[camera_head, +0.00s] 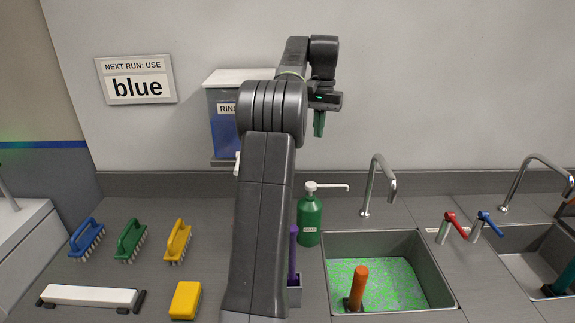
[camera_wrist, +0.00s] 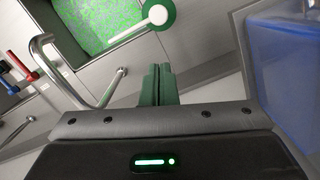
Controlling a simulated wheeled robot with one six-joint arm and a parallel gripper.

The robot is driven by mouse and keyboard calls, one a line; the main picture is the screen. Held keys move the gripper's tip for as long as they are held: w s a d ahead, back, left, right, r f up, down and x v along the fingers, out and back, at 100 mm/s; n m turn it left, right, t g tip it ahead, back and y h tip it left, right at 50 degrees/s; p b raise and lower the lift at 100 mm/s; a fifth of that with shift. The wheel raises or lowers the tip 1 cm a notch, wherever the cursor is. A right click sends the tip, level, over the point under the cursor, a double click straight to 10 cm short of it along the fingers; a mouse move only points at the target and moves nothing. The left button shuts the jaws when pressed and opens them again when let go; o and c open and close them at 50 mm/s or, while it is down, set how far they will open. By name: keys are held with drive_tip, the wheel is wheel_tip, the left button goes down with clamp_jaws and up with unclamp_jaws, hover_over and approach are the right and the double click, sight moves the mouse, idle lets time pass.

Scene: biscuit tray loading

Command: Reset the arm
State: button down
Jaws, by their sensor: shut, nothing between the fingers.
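My gripper (camera_head: 319,124) hangs with its fingers down, high in front of the wall in the head view, above and behind the green bottle. In the wrist view my gripper's green fingers (camera_wrist: 157,84) are together with nothing between them. My arm rises through the middle of the head view and hides part of the counter and of the dispenser on the wall. The gripper is apart from everything around it.
A green pump bottle (camera_head: 309,221) and a tap (camera_head: 372,185) stand below. The left sink (camera_head: 446,293) holds speckled green contents and an orange handle (camera_head: 357,287). Blue, green and yellow brushes (camera_head: 178,241) and a yellow sponge (camera_head: 185,300) lie left. A sign (camera_head: 137,80) reads "blue".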

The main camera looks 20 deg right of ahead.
drive_tip(key=s+f, duration=0.1)
drive_tip(key=f, duration=0.2)
drive_tip(key=s+a+f, duration=0.1)
drive_tip(key=f, duration=0.2)
drive_tip(key=s+a+f+p, duration=0.1)
drive_tip(key=f, duration=0.2)
drive_tip(key=shift+s+a+f, duration=0.1)
drive_tip(key=shift+a+f, duration=0.1)
drive_tip(key=shift+f, duration=0.05)
drive_tip(key=shift+s+r, duration=0.1)
drive_tip(key=shift+r, duration=0.25)
drive_tip(key=shift+w+d+r, duration=0.1)
drive_tip(key=shift+w+r, duration=0.1)
drive_tip(key=shift+r, duration=0.65)
drive_tip(key=shift+f, duration=0.1)
